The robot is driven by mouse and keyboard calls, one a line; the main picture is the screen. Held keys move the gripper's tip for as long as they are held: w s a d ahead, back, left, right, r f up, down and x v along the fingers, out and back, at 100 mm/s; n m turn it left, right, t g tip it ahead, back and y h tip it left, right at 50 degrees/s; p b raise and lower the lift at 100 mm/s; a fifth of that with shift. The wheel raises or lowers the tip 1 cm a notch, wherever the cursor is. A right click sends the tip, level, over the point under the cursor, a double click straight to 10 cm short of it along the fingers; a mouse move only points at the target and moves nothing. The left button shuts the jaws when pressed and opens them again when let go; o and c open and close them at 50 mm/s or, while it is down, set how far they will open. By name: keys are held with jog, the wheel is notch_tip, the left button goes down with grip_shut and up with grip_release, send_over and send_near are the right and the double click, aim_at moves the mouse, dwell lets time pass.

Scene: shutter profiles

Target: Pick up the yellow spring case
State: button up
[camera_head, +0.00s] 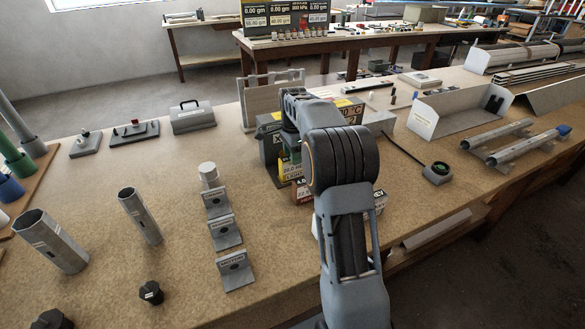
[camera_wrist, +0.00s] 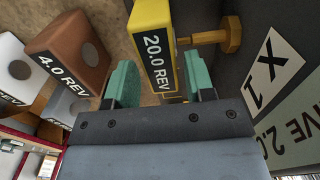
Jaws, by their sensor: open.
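The yellow spring case (camera_wrist: 151,18) is marked "20.0 REV" and shows at the top centre of the wrist view. My gripper (camera_wrist: 159,61) is open, with one green finger on each side of the case's near end. A gap shows between the left finger and the case; I cannot tell whether the right finger touches it. A yellow shaft with a hexagonal knob (camera_wrist: 232,36) sticks out to the right of the case. In the head view a yellow label reading "20.0" (camera_head: 290,167) shows left of my arm, which hides most of that spot.
In the wrist view a brown case (camera_wrist: 68,48) marked "4.0 REV" and a white case (camera_wrist: 14,62) stand left of the fingers. A dark panel marked "X 1" (camera_wrist: 270,65) lies close on the right. Grey tubes (camera_head: 50,240) and brackets (camera_head: 234,270) stand on the bench's left part.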

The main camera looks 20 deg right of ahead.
jog(key=shift+f, duration=1.95)
jog(key=c, duration=0.7)
jog(key=shift+c, duration=0.6)
jog(key=shift+r, duration=0.1)
